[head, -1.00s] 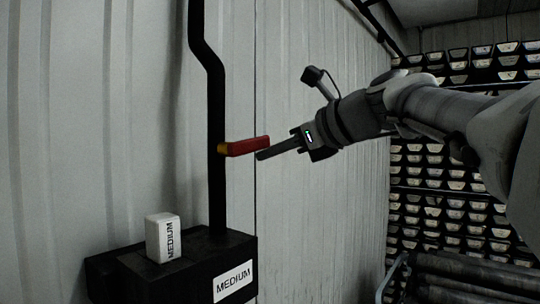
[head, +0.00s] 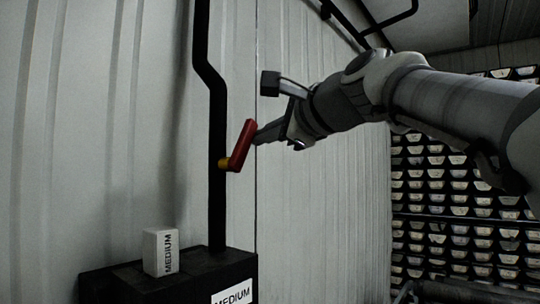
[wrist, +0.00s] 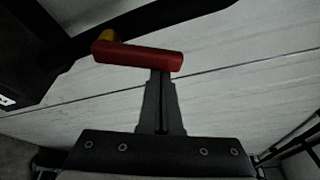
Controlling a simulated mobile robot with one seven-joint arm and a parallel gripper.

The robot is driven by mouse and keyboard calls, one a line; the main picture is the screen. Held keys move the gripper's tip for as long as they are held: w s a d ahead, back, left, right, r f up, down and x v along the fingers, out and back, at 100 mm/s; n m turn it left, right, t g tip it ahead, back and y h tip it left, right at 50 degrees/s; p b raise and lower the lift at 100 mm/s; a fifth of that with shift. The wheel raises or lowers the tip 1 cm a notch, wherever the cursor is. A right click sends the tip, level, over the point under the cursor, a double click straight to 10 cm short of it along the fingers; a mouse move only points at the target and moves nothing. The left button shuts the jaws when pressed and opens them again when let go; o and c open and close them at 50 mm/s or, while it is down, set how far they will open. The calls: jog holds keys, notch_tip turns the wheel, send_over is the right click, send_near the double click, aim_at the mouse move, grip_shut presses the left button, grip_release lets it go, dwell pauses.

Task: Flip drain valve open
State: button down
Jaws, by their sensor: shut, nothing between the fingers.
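The drain valve has a red lever handle (head: 242,146) on a yellow hub (head: 223,164), set on a black vertical pipe (head: 216,206). In the head view the lever now slants steeply, its free end up and to the right of the hub. My gripper (head: 257,138) is shut and empty, its fingertips at the right side of the lever. In the wrist view the lever (wrist: 137,55) lies across the tips of my shut fingers (wrist: 161,76), which seem to touch it near its free end. The yellow hub is partly hidden there behind the lever.
Below the valve a black box (head: 110,290) with a MEDIUM label (head: 232,294) stands at the wall, with a white MEDIUM block (head: 160,252) on top. A corrugated pale wall (head: 320,220) lies behind.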

aim_at(249, 127)
jog(key=s+n+b, duration=0.1)
jog(key=a+r+n+t+b, duration=0.1)
jog(key=n, duration=0.1)
jog(key=shift+s+a, duration=0.15)
jog(key=shift+s, duration=0.2)
jog(key=shift+s+a+r, duration=0.2)
jog(key=shift+s, duration=0.1)
dwell(0.5)
